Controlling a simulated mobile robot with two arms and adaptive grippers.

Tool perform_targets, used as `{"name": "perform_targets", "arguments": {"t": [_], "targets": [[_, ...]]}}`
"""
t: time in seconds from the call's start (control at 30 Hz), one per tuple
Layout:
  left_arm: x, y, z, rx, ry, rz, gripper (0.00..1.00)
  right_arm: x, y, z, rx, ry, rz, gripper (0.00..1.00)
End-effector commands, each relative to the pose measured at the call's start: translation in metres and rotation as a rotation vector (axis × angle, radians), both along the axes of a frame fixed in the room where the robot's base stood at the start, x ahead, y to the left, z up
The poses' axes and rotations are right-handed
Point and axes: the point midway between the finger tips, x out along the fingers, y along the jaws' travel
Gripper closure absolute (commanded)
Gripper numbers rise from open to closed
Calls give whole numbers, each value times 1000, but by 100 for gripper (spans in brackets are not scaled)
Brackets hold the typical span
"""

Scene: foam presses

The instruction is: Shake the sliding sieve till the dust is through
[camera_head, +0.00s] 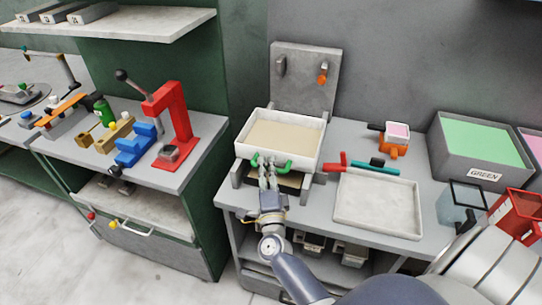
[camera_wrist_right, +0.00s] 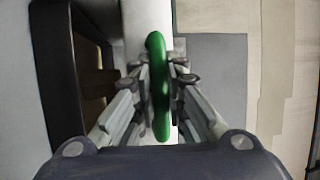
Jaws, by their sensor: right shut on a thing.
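The sliding sieve is a white, box-like tray (camera_head: 312,143) with a tan layer (camera_head: 284,136) inside. It sits on a grey frame (camera_head: 237,173) on the right-hand bench. A green handle (camera_head: 284,168) runs along its front. My right gripper (camera_head: 268,172) is shut on the green handle, which shows between the fingers in the right wrist view (camera_wrist_right: 160,88). A dark opening with a brownish surface (camera_head: 290,180) shows below the sieve. I cannot tell whether dust lies there. My left gripper is not in view.
A shallow white tray (camera_head: 378,232) lies right of the sieve, with a red and teal tool (camera_head: 372,167) behind it. A grey bin labelled GREEN (camera_head: 484,173) and red and clear containers stand farther right. A red press (camera_head: 177,125) stands on the left bench. A grey backboard (camera_head: 304,72) rises behind the sieve.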

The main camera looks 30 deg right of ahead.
Motion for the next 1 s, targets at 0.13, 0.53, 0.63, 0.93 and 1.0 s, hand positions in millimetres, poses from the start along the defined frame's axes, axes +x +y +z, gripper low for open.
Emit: {"name": "perform_targets", "arguments": {"t": [0.13, 0.53, 0.63, 0.93, 1.0], "targets": [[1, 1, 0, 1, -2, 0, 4, -1, 1, 0, -1, 0, 1, 100], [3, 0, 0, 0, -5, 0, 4, 0, 1, 0, -1, 0, 1, 67], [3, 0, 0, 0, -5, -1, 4, 0, 1, 0, -2, -1, 0, 67], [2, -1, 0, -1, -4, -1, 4, -24, 13, -5, -1, 3, 1, 67], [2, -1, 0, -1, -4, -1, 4, -38, 19, -9, -1, 4, 1, 67]]}}
